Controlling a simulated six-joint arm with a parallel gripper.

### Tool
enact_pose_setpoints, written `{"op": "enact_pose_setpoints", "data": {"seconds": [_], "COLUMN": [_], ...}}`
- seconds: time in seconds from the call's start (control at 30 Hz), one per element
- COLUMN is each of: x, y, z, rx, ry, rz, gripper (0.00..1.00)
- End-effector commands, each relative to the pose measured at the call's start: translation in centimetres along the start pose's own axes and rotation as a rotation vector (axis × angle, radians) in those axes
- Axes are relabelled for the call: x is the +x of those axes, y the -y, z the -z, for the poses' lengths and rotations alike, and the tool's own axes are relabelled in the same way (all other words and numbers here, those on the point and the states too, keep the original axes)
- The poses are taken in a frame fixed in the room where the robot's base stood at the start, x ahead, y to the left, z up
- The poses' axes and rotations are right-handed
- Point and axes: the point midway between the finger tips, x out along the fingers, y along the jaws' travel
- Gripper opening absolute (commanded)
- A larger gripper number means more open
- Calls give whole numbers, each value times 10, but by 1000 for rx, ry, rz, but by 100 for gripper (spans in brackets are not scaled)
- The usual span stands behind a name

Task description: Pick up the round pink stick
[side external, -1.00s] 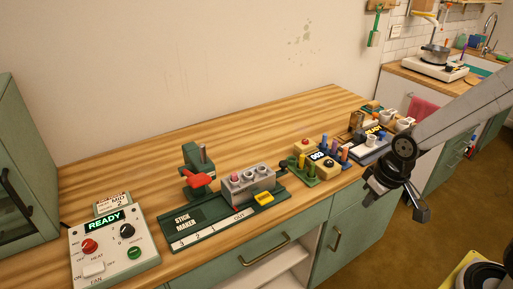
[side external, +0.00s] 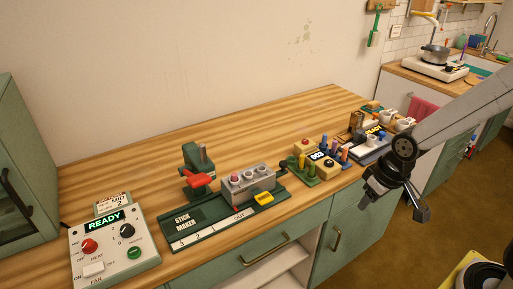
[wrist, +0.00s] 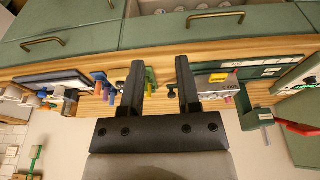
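A pink stick (side external: 235,177) shows at the left hole of the grey block (side external: 250,190) on the green stick maker (side external: 182,220) in the side view. Only its top shows, so I cannot tell its full shape. The grey block also shows in the wrist view (wrist: 216,86), right of my fingers. My gripper (wrist: 160,67) is open and empty, its two dark fingers apart over the front of the counter. In the side view my gripper (side external: 418,205) hangs in front of the counter's right part, well away from the pink stick.
A red-handled press (side external: 197,182) stands beside the block. A green rack (side external: 304,176) and blue, purple and orange sticks stand to its right, with cups farther right. A READY control box (side external: 115,245) is at the left. The counter's back (side external: 240,130) is clear.

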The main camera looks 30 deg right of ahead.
Motion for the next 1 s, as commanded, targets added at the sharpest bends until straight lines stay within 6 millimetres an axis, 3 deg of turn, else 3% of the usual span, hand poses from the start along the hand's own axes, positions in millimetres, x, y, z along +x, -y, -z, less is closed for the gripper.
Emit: {"op": "enact_pose_setpoints", "data": {"seconds": [0.03,0.07,0.37,0.57,0.77,1.0], "x": [0,0,0,1,4,14], "y": [0,0,0,3,13,37], "z": [0,0,0,14,53,119], "rx": [0,0,-1,-31,-129,-315], "ry": [0,0,0,-1,-4,-18], "rz": [0,0,0,8,33,90], "gripper": [60,67,67,67,67,67]}}
